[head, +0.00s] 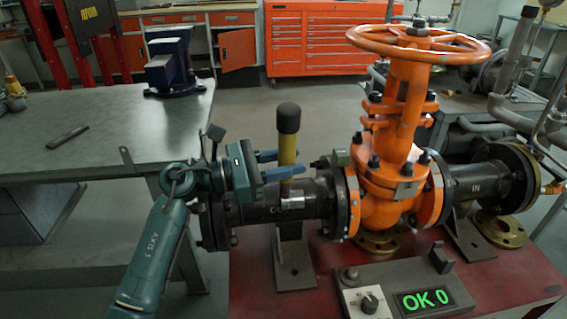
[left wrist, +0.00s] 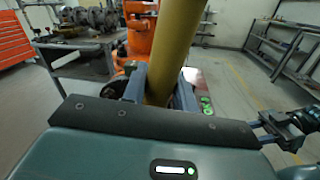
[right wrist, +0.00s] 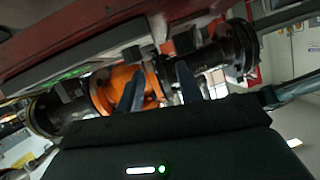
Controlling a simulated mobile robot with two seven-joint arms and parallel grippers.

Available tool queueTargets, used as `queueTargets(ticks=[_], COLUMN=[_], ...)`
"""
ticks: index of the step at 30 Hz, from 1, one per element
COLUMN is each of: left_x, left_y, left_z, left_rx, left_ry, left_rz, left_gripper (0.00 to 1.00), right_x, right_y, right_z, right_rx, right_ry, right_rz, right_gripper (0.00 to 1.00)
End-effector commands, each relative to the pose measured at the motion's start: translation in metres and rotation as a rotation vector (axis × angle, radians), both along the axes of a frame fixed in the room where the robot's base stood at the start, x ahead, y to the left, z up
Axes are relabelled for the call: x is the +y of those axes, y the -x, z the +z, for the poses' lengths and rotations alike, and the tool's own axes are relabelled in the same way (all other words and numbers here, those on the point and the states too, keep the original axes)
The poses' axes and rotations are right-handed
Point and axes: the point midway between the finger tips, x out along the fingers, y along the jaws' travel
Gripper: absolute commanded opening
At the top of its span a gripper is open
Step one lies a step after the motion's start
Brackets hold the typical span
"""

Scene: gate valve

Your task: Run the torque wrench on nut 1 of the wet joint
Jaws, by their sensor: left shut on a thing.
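My left gripper (head: 272,165) is shut on the yellow shaft of the torque wrench (head: 287,148), below its black grip. The wrench stands upright, and its silver lower end (head: 291,203) is in front of the dark pipe left of the orange gate valve (head: 385,190). The left wrist view shows the yellow shaft (left wrist: 174,45) between the fingers. Bolted flanges join valve and pipes; I cannot tell which nut is nut 1, nor whether the wrench touches one. My right gripper (right wrist: 159,80) is open and empty in the right wrist view, with the valve beyond; the head view does not show it.
A control box with a knob (head: 369,301) and a green display (head: 424,300) reading "OK 0" stands in front of the valve on the red bench (head: 250,288). A grey table (head: 100,140) with a vise (head: 172,68) is at left. The orange handwheel (head: 418,42) rises above the valve.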

Motion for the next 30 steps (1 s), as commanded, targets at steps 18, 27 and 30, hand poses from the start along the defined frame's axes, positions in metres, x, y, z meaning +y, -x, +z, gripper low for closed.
queueTargets(ticks=[18, 27, 30], left_x=[-0.031, -0.031, -0.031], left_y=[-0.006, -0.006, -0.006], left_z=[0.004, 0.004, 0.004], left_rx=[-0.006, -0.005, -0.005], left_ry=[0.007, 0.006, 0.006], left_rz=[0.002, 0.001, 0.001], left_gripper=[0.0, 0.0, 0.0], right_x=[-0.003, -0.003, -0.003], right_y=[0.003, 0.003, 0.003], right_z=[0.0, 0.001, 0.001], right_rx=[-0.012, -0.014, -0.014], right_ry=[0.005, 0.006, 0.006], right_rz=[-0.004, -0.003, -0.003], right_gripper=[0.36, 0.36, 0.36])
